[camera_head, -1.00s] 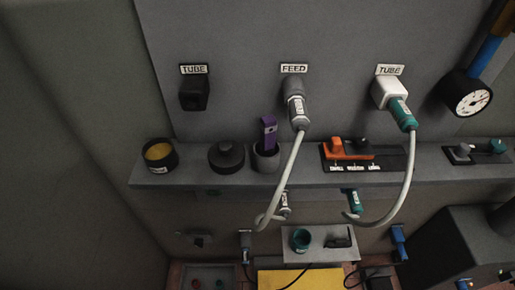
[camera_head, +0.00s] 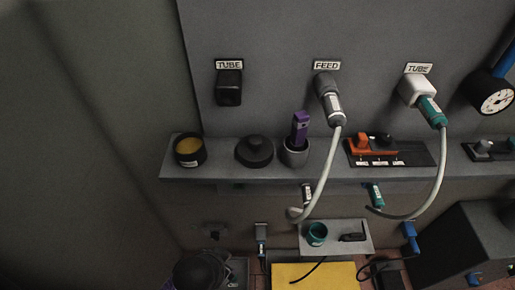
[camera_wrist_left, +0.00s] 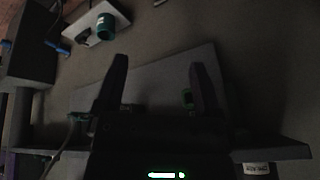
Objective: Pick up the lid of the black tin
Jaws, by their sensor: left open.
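The lid (camera_head: 254,152) is a round black disc with a raised knob. In the head view it lies flat on the grey shelf, left of the middle. The black tin (camera_head: 189,150) stands open to its left, with yellow contents and a small white label. My left gripper (camera_wrist_left: 157,78) shows in the left wrist view, its two dark fingers spread apart with nothing between them. It is apart from the lid, which I cannot make out in that view. My right gripper is in neither view.
An orange-and-black switch block (camera_head: 388,152) sits farther right. A pale hose hangs from the FEED plug (camera_head: 328,98). Below are a small tray (camera_head: 336,238) and a yellow sheet (camera_head: 316,276).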

